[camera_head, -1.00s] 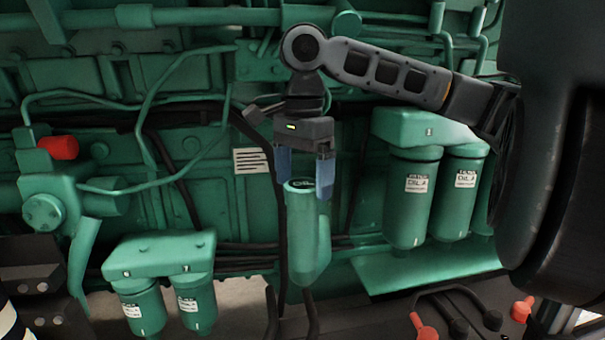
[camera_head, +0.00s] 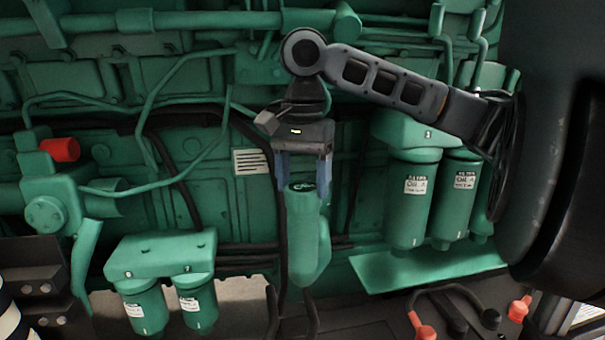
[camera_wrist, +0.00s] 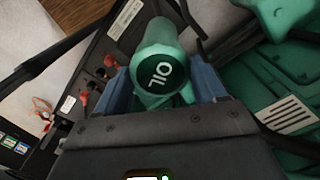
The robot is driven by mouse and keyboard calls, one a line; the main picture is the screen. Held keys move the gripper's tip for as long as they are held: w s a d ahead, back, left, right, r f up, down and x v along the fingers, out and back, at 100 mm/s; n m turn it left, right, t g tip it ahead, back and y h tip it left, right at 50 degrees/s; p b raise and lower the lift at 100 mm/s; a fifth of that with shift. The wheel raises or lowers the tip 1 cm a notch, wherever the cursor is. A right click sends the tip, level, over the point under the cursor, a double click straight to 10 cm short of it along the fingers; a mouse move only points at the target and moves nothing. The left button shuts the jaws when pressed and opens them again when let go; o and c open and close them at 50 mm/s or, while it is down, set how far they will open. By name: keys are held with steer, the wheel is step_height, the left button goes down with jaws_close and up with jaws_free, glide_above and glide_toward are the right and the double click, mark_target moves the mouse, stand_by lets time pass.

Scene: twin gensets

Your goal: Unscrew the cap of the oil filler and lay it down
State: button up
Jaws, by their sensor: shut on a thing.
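The oil filler (camera_head: 305,240) is a green upright tube in the middle of the head view. Its round dark cap (camera_head: 302,187) sits at the filler's top and shows the white letters OIL in the wrist view (camera_wrist: 160,74). My gripper (camera_head: 303,186) comes down from above with one blue finger on each side of the cap, shut on it. In the wrist view the blue fingers flank the cap, and the green filler is around and behind it. I see no clear gap between cap and filler.
Two large green filters (camera_head: 412,205) hang to the right above a flat green ledge (camera_head: 425,265). Smaller filters (camera_head: 197,303) hang at lower left. Pipes and black hoses run behind the filler. Below right are a battery-like area and red terminals (camera_head: 519,309).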

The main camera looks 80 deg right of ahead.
steer(key=shift+r+n, duration=0.15)
steer(key=shift+n, duration=0.25)
steer(key=n+p, duration=0.1)
steer(key=n, duration=0.3)
steer(key=shift+n, duration=0.3)
steer(key=n, duration=0.4)
stand_by(0.3)
steer(key=o, duration=1.2)
steer(key=shift+c, duration=0.5)
